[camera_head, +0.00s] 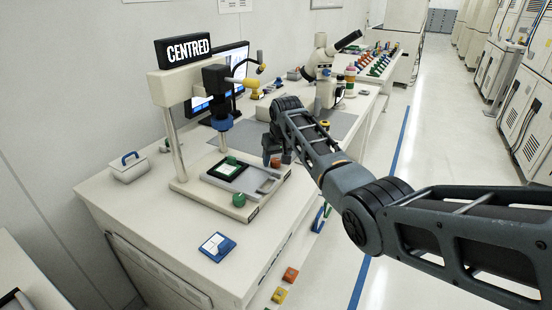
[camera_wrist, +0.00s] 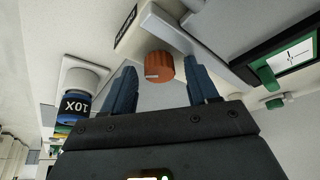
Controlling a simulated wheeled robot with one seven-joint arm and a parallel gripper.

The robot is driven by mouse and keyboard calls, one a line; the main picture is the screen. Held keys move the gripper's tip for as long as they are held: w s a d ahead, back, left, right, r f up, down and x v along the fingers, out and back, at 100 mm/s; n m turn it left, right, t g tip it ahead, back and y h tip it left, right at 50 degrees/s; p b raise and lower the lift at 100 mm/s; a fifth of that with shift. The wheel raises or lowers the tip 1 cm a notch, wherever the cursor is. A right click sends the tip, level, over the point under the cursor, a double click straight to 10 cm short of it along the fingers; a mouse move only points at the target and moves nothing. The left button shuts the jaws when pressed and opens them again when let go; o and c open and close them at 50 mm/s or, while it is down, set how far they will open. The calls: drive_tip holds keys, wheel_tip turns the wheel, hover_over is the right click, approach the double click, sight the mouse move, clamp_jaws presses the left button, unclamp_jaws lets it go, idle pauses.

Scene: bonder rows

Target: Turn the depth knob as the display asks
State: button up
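The display (camera_head: 189,49) on top of the white bench machine reads "CENTRED". A ribbed orange-brown knob (camera_wrist: 159,66) with a pale index line sits on the machine; in the head view only a bit of it (camera_head: 276,162) shows beside my gripper (camera_head: 279,151). In the wrist view my gripper (camera_wrist: 162,88) is open, with its two blue fingers apart. The knob lies between the fingers in the picture, a little beyond their tips, and no contact shows. A green knob (camera_head: 239,200) is on the machine's front corner. I cannot read which knob is labelled depth.
A framed stage (camera_head: 268,186) with a green-edged part (camera_head: 229,166) lies under the machine head. In the wrist view a "10X" lens barrel (camera_wrist: 76,104) is left of the fingers. A microscope (camera_head: 325,70) stands farther back. A blue pad (camera_head: 217,246) lies on the bench front.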

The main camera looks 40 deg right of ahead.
sight(279, 174)
drive_tip(key=v, duration=0.7)
drive_tip(key=shift+r, duration=0.35)
drive_tip(key=shift+s, duration=0.2)
idle(0.3)
